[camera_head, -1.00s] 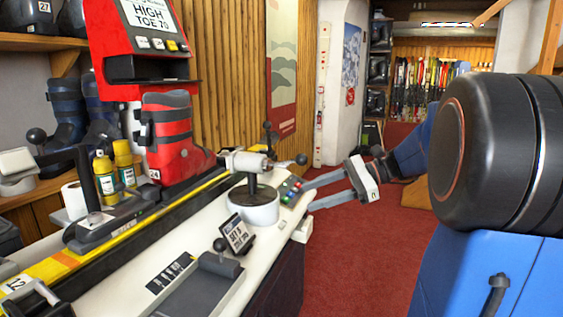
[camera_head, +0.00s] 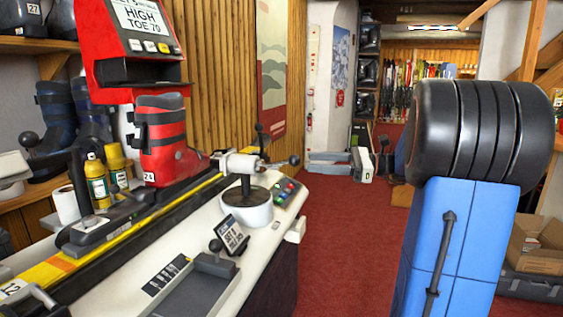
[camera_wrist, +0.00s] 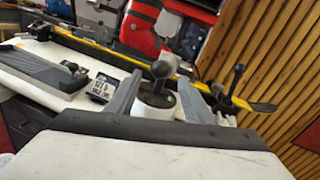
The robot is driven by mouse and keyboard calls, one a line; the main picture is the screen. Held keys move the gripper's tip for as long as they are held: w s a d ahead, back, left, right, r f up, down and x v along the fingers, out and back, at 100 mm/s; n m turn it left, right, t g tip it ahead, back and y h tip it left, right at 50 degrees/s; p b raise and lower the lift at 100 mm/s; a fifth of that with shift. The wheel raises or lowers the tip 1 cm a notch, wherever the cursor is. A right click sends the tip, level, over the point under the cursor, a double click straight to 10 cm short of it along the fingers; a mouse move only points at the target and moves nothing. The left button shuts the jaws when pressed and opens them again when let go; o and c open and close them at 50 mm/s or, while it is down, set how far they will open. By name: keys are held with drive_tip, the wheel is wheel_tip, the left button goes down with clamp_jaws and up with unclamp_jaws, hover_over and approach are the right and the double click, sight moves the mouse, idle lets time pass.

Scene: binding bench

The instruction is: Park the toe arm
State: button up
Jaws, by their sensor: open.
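A white swivel unit with a horizontal barrel (camera_head: 240,163) stands on a dark post over a round white base (camera_head: 245,213), by the toe of the red boot (camera_head: 160,150). An arm with a black knob (camera_head: 294,160) sticks out to its right; I take this as the toe arm. A second black-knobbed lever stands up behind it. My gripper (camera_head: 313,162) is right of the knob, open and empty, with its fingers pointing left. In the wrist view the knob (camera_wrist: 161,70) and base (camera_wrist: 155,107) appear between my open fingers (camera_wrist: 160,88); I see no contact.
Yellow bottles (camera_head: 97,183) stand left of the boot. Red carpet (camera_head: 340,240) right of the bench is clear.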

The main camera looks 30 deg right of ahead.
sight(288, 161)
drive_tip(key=x, duration=1.1)
drive_tip(key=shift+w, duration=0.1)
drive_tip(key=shift+a, duration=0.1)
clamp_jaws()
